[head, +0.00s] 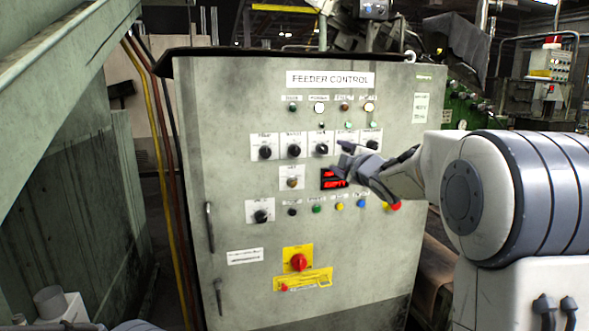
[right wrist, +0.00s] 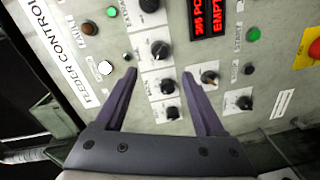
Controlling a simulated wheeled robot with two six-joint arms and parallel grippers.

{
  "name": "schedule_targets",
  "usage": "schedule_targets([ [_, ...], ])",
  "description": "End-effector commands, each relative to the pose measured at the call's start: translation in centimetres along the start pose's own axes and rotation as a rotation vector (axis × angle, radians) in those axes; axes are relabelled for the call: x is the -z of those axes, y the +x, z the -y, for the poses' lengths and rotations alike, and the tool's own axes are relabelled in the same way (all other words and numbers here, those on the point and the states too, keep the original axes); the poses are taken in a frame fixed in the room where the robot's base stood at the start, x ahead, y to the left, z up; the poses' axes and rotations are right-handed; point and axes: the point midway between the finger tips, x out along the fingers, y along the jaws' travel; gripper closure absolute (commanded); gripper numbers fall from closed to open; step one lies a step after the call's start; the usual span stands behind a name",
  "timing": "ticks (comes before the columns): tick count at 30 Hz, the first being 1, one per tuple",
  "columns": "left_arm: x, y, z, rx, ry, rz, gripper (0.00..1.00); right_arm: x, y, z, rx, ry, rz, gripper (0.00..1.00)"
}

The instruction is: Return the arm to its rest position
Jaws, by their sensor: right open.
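My right arm (head: 480,190) comes in from the right, and its gripper (head: 346,160) is in front of the grey feeder control cabinet (head: 230,110). In the right wrist view the two dark fingers of the gripper (right wrist: 159,74) are spread apart with nothing held. A black knob (right wrist: 160,50) shows between the fingertips, with more knobs behind. I cannot tell how far the fingertips are from the panel. In the head view the gripper partly hides the red display (head: 333,179). My left gripper is not in view.
The cabinet face carries several knobs, lamps and buttons, and a red switch on a yellow plate (head: 298,260). A green sloping metal frame (head: 60,70) stands at the left, with yellow and red-brown conduits (head: 150,130) beside it. Machinery (head: 545,85) stands behind at the right.

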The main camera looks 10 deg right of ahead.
Motion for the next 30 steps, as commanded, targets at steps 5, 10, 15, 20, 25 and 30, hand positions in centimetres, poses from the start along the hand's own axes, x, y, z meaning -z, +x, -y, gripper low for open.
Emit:
schedule_targets([
  [5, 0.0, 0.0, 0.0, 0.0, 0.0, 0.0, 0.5, 2.8, -0.8, 3.1, 0.083, 0.105, 0.027, 0.29],
  [10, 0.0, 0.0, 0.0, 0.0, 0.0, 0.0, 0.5, 8.7, -5.1, 12.0, 0.328, 0.348, 0.133, 0.29],
  [15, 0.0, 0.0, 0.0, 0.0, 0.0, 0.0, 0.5, 13.2, -13.2, 21.2, 0.613, 0.535, 0.29, 0.29],
  [20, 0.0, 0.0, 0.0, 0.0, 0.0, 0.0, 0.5, 15.6, -22.6, 28.2, 0.868, 0.623, 0.461, 0.29],
  [25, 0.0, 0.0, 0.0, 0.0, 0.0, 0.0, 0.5, 16.1, -31.6, 32.7, 1.073, 0.642, 0.631, 0.29],
  [30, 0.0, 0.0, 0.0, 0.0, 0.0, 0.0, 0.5, 15.6, -39.3, 35.1, 1.227, 0.618, 0.783, 0.29],
])
